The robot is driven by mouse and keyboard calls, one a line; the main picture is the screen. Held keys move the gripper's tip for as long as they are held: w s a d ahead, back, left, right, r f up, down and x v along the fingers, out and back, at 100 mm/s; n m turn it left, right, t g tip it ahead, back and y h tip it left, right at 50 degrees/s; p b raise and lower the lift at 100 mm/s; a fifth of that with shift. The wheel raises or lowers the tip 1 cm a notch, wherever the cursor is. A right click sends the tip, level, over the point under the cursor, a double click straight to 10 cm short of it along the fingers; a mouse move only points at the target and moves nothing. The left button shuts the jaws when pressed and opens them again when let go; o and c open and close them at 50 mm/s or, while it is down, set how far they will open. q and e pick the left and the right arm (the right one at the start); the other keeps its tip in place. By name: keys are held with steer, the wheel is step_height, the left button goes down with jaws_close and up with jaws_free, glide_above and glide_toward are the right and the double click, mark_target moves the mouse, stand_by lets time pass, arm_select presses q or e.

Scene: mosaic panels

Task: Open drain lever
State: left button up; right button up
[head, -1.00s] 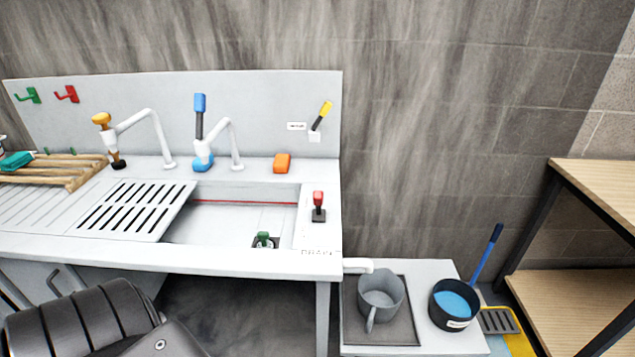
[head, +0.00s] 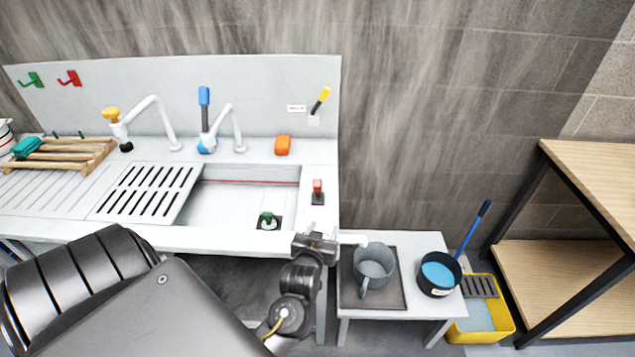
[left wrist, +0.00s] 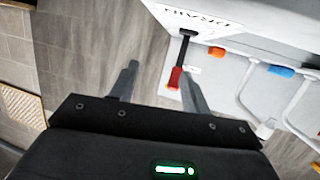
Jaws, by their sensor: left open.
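The drain lever has a red handle (head: 318,185) on a dark base and stands on the right end of the sink counter (head: 322,220). In the left wrist view the red handle (left wrist: 175,78) shows close to the right finger, near the printed DRAIN label (left wrist: 207,20). My left gripper (head: 315,241) is at the counter's front right edge, in front of the lever and apart from it in the head view. Its fingers (left wrist: 157,82) are open, with nothing held between them. A green plug-like piece (head: 267,219) is at the basin's drain. My right gripper is not in view.
A low side table (head: 416,317) at the right holds a grey jug (head: 374,264) and a black pot of blue liquid (head: 438,274). Blue (head: 206,145) and orange-handled (head: 112,114) taps stand at the back.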

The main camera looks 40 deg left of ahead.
mark_target(317, 189)
arm_select(q)
steer(key=w+a+r+y+p, duration=0.1)
steer(key=w+a, duration=0.2)
steer(key=w+a+r+n+y+p, duration=0.1)
steer(key=w+a+y, duration=0.1)
steer(key=w+a, duration=0.1)
steer(key=w+a+r+n+y+p, duration=0.1)
steer(key=w+a, duration=0.2)
steer(key=a, duration=0.1)
steer(key=shift+w+r+t+y, duration=0.3)
steer(key=shift+w+r, duration=0.05)
steer(key=shift+w, duration=0.05)
steer(key=shift+w+a, duration=0.25)
steer(key=shift+w, duration=0.2)
jaws_close()
